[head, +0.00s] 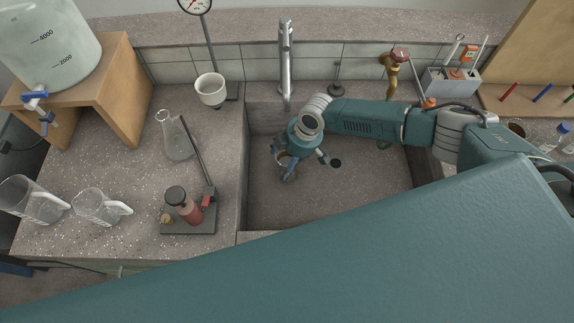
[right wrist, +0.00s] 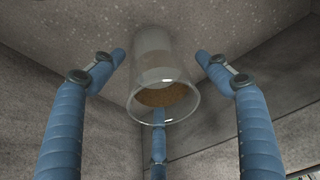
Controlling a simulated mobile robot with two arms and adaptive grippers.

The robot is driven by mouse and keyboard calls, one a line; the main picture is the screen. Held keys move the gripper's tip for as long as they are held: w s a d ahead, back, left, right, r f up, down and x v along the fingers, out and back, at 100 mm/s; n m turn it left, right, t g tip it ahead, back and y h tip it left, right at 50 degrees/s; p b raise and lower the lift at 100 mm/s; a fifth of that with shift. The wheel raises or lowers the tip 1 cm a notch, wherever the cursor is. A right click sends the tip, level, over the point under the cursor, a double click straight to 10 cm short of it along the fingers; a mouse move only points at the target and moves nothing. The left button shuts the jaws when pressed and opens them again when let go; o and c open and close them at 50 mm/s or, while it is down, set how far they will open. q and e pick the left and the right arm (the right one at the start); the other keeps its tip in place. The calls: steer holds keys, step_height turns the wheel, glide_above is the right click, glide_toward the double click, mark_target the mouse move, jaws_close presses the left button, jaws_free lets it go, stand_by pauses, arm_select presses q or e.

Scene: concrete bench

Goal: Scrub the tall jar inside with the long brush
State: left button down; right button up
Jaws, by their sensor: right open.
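The tall jar (right wrist: 154,58) is clear glass with a brown residue inside, seen through its round mouth in the right wrist view. In the head view only a small part of it (head: 283,158) shows under my right gripper, over the left part of the sink. My right gripper (head: 296,164) has its blue fingers spread. In the right wrist view the fingers stand around the jar, with gaps at the left and right; contact with the lower finger cannot be told. Thin-handled tools (head: 453,50), perhaps including the long brush, stand in the grey rack (head: 440,83). My left gripper is out of view.
The sink (head: 350,195) has a steel tap (head: 286,65) behind it and a brass valve (head: 390,70) to the right. Left are a flask (head: 176,138), a stand with a red bottle (head: 184,207), a white cup (head: 210,89) and clear jugs (head: 97,207).

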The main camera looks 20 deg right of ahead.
mark_target(287, 155)
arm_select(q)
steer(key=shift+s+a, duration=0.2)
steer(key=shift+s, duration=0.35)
arm_select(e)
steer(key=c, duration=1.4)
steer(key=shift+r, duration=0.1)
